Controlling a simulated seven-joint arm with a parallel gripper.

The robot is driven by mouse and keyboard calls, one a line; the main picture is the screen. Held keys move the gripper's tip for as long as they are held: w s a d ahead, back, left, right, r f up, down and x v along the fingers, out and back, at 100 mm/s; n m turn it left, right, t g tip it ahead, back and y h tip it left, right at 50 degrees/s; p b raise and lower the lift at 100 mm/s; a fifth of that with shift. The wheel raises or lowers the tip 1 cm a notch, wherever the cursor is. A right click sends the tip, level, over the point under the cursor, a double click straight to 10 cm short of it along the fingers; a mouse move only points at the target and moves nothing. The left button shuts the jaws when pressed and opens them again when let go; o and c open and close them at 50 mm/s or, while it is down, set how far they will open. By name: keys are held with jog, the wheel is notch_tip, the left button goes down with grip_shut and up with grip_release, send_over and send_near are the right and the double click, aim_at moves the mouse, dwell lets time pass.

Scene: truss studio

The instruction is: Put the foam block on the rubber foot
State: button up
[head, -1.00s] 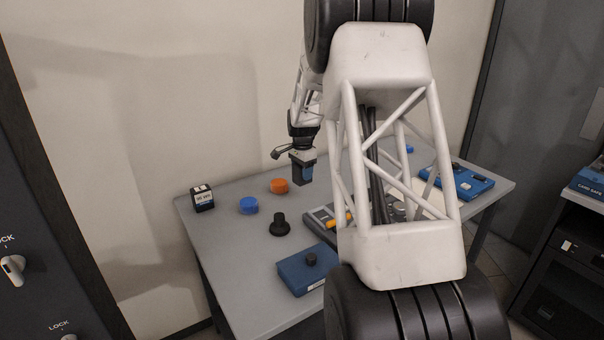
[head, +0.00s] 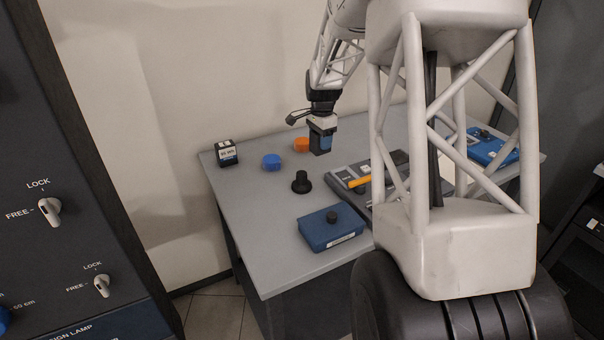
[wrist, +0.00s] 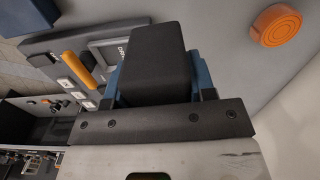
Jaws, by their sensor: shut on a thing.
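My gripper (head: 322,142) is shut on a dark grey foam block (wrist: 158,62). In the wrist view the block sits between the blue fingers and sticks out beyond them. In the head view the gripper points down over the back part of the table, just right of an orange disc (head: 301,145). A black piece with a wide round base and narrower top (head: 301,182), seemingly the rubber foot, stands upright on the grey table, nearer the camera than the gripper and slightly left. The held block is apart from it.
A blue disc (head: 271,162) and a small labelled box (head: 228,153) stand at the table's (head: 265,215) left. A blue box with a black knob (head: 329,232) is at the front. A dark device with an orange bar (head: 358,181) lies to the right. My arm hides part of the table.

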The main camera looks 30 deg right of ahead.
jog(key=s+a, duration=1.2)
jog(key=s, duration=0.4)
jog(key=shift+s+a+m, duration=0.15)
jog(key=shift+s+m, duration=0.15)
jog(key=shift+s, duration=0.1)
jog(key=shift+w, duration=0.15)
send_over(302, 173)
jog(key=shift+f, duration=0.75)
jog(key=shift+f, duration=0.1)
jog(key=shift+f, duration=1.65)
jog(key=shift+f, duration=0.15)
jog(key=o, duration=0.9)
